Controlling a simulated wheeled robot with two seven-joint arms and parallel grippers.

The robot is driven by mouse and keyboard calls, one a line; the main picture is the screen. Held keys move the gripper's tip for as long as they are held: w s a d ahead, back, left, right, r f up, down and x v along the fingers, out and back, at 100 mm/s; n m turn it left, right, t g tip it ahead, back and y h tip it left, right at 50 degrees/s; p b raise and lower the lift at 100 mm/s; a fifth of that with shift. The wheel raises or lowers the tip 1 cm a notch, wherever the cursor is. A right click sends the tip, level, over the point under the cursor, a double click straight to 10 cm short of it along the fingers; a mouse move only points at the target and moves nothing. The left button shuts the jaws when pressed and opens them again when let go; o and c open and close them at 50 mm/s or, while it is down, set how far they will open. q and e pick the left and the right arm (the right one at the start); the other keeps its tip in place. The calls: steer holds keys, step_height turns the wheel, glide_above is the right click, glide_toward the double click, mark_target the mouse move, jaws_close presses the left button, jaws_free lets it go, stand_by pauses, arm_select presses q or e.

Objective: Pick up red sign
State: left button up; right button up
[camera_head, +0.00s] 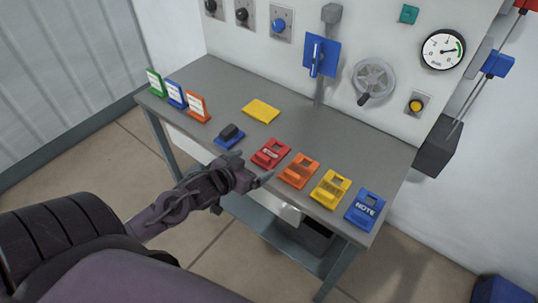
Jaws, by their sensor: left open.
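The red sign (271,153) lies flat on the grey workbench, near its front edge, between a blue item with a dark block and an orange sign. My left gripper (254,168) is open and empty, just in front of and slightly below the red sign in the picture. Its fingers point toward the bench, and one fingertip shows close to the sign's near edge. I cannot tell whether it touches. My right gripper is not in view.
On the grey bench (330,135), an orange sign (299,171), a yellow sign (330,189) and a blue sign (365,209) lie right of the red one. A blue item (228,137) and a yellow plate (261,111) lie left. Upright signs (175,94) stand far left. A wall panel rises behind.

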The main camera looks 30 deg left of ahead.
mark_target(261, 157)
arm_select(q)
steer(key=shift+w+a+r, duration=0.15)
steer(key=shift+w+a, duration=0.1)
steer(key=shift+a, duration=0.05)
steer(key=shift+w+t, duration=0.3)
steer(key=shift+w, duration=0.05)
steer(key=shift+d+x, duration=0.15)
steer(key=shift+x, duration=1.65)
steer(key=shift+d+x, duration=0.15)
steer(key=shift+x, duration=1.65)
steer(key=shift+s, duration=0.15)
steer(key=shift+c, duration=0.4)
steer(key=c, duration=1)
